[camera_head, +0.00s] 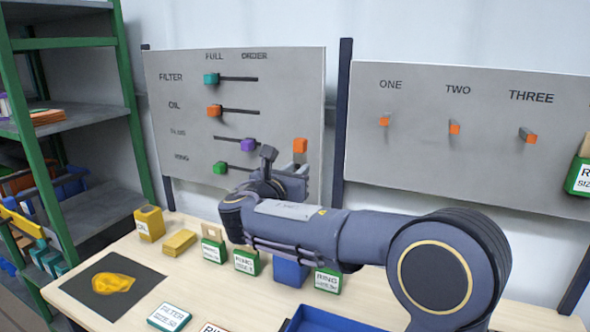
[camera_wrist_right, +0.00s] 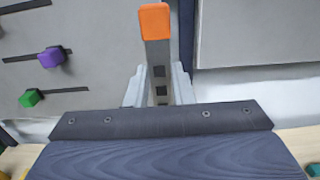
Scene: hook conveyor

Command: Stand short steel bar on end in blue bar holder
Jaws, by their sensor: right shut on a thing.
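The short steel bar (camera_head: 300,158) has an orange end and stands upright in my right gripper (camera_head: 299,172), orange end up. The bar also shows in the right wrist view (camera_wrist_right: 157,62), between the two grey fingers of the right gripper (camera_wrist_right: 160,88). The gripper is shut on it, in front of the left grey board and above the table. A blue block (camera_head: 290,273), which looks like the bar holder, stands on the table below my right forearm. Its upper part is hidden by the arm. My left gripper is not in view.
Green labelled boxes (camera_head: 246,263) stand beside the blue block, with yellow blocks (camera_head: 180,242) further left. A dark mat (camera_head: 140,285) with a yellow item and a blue tray (camera_head: 330,320) lie nearer. Boards with sliders (camera_head: 237,79) and hooks (camera_head: 454,128) stand behind.

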